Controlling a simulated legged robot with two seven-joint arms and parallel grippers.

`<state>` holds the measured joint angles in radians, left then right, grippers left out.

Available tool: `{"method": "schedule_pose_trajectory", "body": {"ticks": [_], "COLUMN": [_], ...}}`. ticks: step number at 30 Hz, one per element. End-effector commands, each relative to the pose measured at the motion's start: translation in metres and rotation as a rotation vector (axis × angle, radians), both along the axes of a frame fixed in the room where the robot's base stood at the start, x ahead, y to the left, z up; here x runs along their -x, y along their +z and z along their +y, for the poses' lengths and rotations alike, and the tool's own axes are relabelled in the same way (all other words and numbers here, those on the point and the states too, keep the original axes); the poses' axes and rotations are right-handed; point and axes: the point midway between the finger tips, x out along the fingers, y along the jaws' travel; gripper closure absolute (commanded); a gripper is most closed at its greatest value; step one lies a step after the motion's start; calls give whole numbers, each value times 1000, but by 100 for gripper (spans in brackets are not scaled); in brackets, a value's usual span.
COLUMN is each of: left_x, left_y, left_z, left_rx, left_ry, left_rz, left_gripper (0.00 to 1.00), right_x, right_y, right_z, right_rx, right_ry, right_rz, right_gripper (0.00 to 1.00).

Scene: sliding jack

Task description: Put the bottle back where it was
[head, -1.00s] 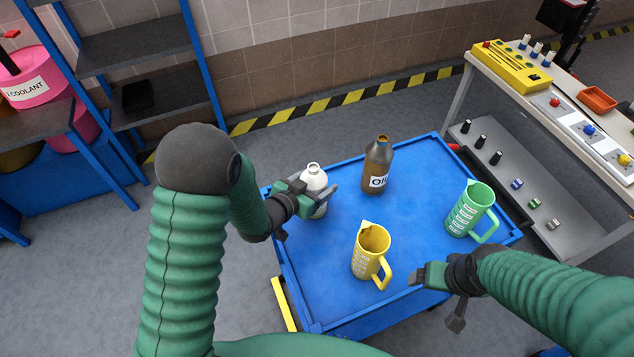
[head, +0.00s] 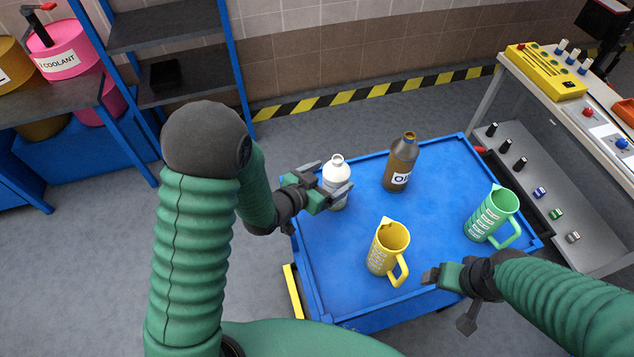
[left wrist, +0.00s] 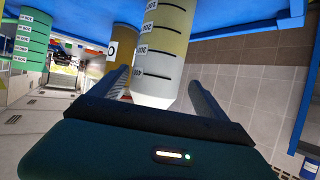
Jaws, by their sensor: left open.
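A white bottle (head: 337,174) with a narrow neck stands upright at the left back of the blue cart top. My left gripper (head: 328,182) is open, with one finger on each side of the bottle's body. In the left wrist view the white bottle (left wrist: 168,45) appears upside down, with dark marks along its side, between the spread fingers (left wrist: 160,95). I cannot tell whether a finger touches it. A brown oil bottle (head: 402,165) stands upright to its right. My right gripper (head: 448,297) is open and empty by the cart's front right edge.
A yellow jug (head: 388,248) stands at the cart's front middle, and a green jug (head: 490,215) at its right. The blue cart top (head: 435,210) is bare between them. A shelf rack (head: 165,35) and a workbench (head: 510,85) stand beyond.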

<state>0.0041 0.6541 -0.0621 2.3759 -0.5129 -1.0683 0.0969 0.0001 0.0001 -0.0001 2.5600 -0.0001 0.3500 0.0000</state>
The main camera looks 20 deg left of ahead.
Motion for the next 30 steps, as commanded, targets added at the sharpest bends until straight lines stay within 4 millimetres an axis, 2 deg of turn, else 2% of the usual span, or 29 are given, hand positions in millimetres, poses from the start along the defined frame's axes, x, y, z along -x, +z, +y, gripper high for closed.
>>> {"method": "schedule_pose_trajectory", "body": {"ticks": [7, 9, 15, 18, 26, 30], "left_x": [50, 51, 61, 67, 68, 66], "left_y": [26, 35, 40, 40, 37, 41], "left_z": [23, 23, 28, 30, 39, 63], "left_rx": [-1, 0, 1, -1, -49, -170], "left_ry": [4, -1, -2, -1, 21, 116], "left_rz": [0, 8, 9, 6, 44, 215], "left_gripper": [14, 14, 14, 14, 14, 14], "right_x": [0, 0, 0, 0, 0, 0], "right_y": [1, 28, 67, 81, 87, 86], "right_z": [0, 0, 0, 0, 0, 0], "right_rx": [0, 0, 0, 0, 0, 0], "right_ry": [0, 0, 0, 0, 0, 0], "right_rz": [0, 1, -1, 0, 0, 0], "right_gripper": [10, 10, 10, 10, 10, 10]}}
